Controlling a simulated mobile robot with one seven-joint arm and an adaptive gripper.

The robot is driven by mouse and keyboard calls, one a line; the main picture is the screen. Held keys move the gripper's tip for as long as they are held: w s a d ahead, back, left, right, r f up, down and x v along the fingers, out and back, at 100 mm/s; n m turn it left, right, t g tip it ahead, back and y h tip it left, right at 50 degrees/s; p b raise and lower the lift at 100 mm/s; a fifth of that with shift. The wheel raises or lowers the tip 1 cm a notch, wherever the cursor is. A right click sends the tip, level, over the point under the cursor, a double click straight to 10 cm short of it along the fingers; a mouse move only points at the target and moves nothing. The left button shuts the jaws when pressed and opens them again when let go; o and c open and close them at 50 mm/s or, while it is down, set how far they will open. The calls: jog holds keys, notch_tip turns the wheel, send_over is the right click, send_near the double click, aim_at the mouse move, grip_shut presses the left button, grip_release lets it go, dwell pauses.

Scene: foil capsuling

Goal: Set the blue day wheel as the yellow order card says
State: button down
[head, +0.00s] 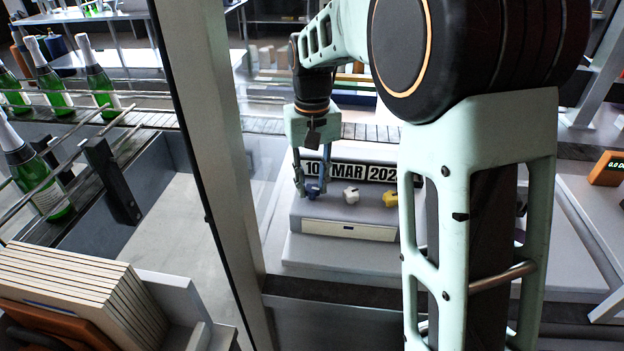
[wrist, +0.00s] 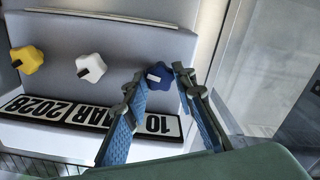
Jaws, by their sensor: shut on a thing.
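The blue day wheel (head: 314,190) is the leftmost of three knobs on the grey date stand. My gripper (head: 312,187) reaches down over it with one finger on each side. In the wrist view the blue wheel (wrist: 159,74) shows between the tips of my gripper (wrist: 155,79), which is shut on it. Above the knobs in the head view, the date plates (head: 345,171) read 10, MAR and a year starting 202. The year's end is hidden there by my arm. The 10 plate (wrist: 158,124) is partly behind a finger in the wrist view. I see no yellow order card.
A white knob (head: 351,194) and a yellow knob (head: 390,199) sit right of the blue one. A grey post (head: 215,130) stands left of the stand. Green bottles (head: 45,75) line a railed conveyor at left. My arm hides the stand's right part.

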aim_at(312, 187)
jog(key=n+p, duration=0.1)
jog(key=n, duration=0.4)
jog(key=shift+n, duration=0.3)
jog(key=shift+w+n+p, duration=0.1)
jog(key=shift+n+p, duration=0.4)
jog(key=shift+n, duration=1.7)
jog(key=c, duration=1.6)
grip_release()
notch_tip(312, 187, up, 12)
